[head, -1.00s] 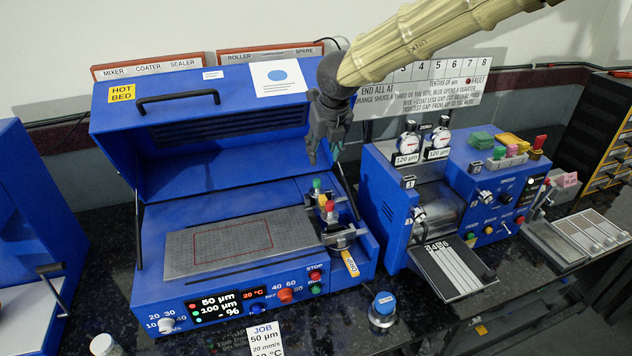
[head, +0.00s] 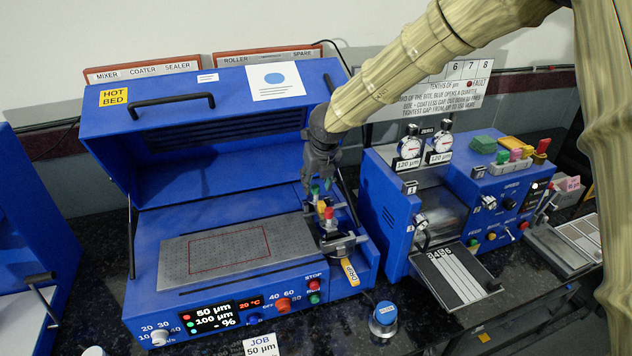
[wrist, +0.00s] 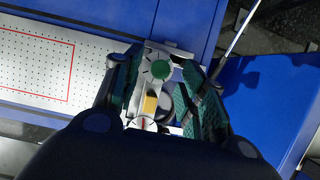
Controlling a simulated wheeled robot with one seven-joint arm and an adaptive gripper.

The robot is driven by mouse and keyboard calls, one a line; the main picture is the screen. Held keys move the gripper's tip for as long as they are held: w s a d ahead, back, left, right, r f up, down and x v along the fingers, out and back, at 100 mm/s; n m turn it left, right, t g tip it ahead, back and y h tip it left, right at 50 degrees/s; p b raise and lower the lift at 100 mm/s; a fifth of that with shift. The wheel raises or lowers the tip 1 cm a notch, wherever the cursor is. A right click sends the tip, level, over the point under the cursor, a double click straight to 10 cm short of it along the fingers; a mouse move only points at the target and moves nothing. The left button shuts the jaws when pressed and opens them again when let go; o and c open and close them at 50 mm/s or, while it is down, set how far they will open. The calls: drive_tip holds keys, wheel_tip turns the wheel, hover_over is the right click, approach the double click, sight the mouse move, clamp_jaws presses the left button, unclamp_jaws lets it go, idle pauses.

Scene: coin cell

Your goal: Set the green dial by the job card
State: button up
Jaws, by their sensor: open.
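The green dial (head: 315,189) sits on the carriage at the right end of the coater's perforated plate, with a yellow dial (head: 321,207) and a red dial (head: 328,213) beside it. My gripper (head: 318,185) points down just above the green dial. In the wrist view the green dial (wrist: 161,71) lies between my open, green-padded fingers (wrist: 160,88); contact cannot be told. The job card (head: 262,345) at the front bottom edge reads JOB, 50 µm; its lower part is cut off. The coater display (head: 212,315) reads 50 µm, 100 µm and a dash with %.
The raised blue lid (head: 205,130) stands behind the plate (head: 200,258). A blue roller machine (head: 400,215) with two gauges stands to the right.

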drive_tip(key=shift+x, duration=1.05)
drive_tip(key=shift+c, duration=0.3)
clamp_jaws()
